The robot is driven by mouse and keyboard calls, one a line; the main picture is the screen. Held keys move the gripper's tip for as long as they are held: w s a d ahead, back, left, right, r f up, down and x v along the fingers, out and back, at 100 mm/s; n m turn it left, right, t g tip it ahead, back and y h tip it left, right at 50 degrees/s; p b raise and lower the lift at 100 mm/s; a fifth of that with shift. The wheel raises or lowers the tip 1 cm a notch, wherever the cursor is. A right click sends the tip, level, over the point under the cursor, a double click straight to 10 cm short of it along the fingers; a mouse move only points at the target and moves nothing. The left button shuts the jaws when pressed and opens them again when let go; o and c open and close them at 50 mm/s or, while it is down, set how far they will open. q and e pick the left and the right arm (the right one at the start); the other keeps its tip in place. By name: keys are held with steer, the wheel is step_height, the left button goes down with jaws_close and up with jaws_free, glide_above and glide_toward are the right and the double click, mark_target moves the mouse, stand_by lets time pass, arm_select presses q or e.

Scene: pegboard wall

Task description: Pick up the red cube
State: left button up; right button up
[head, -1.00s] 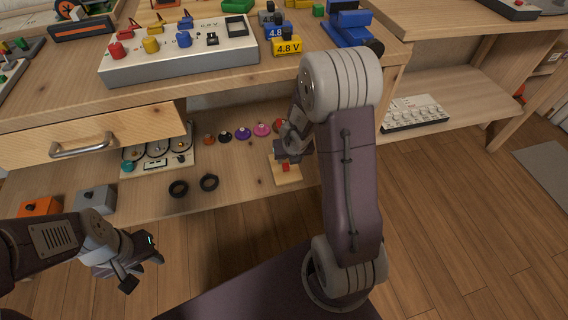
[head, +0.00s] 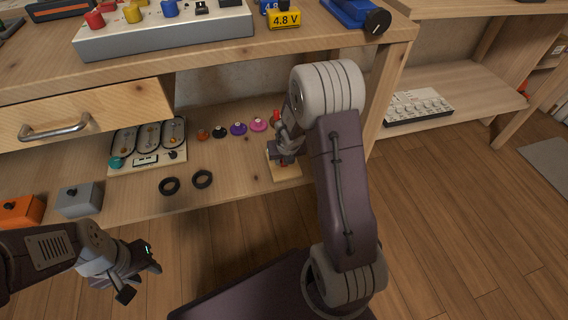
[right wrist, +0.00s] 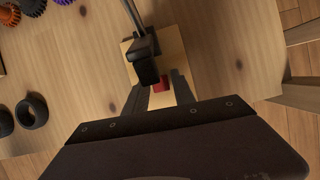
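The red cube (right wrist: 160,82) sits on a small pale wooden base (right wrist: 172,46) on the lower shelf. In the right wrist view it is partly hidden by a black part in front of it. My right gripper (right wrist: 160,92) points down at it, with one finger on each side and what looks like a gap. In the head view my right gripper (head: 287,158) is over the wooden base (head: 286,173) and hides the cube. My left gripper (head: 142,272) is open and empty, in front of the shelf at the lower left.
A thin lever with a red knob (head: 276,116) stands close behind my right gripper. Two black rings (head: 202,179) and several coloured gears (head: 238,129) lie to its left. A table leg (head: 385,95) is at the right, and the upper tabletop overhangs behind.

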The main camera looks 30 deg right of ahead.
jaws_close()
steer(key=shift+r, duration=0.1)
steer(key=shift+r+p, duration=0.35)
steer(key=shift+p, duration=0.15)
step_height(320, 180, up, 4)
steer(key=p, duration=0.4)
steer(key=s+d+r+p, duration=0.3)
steer(key=s+r, duration=0.3)
steer(key=s, duration=0.5)
steer(key=shift+s+p, duration=0.15)
steer(key=shift+p, duration=0.75)
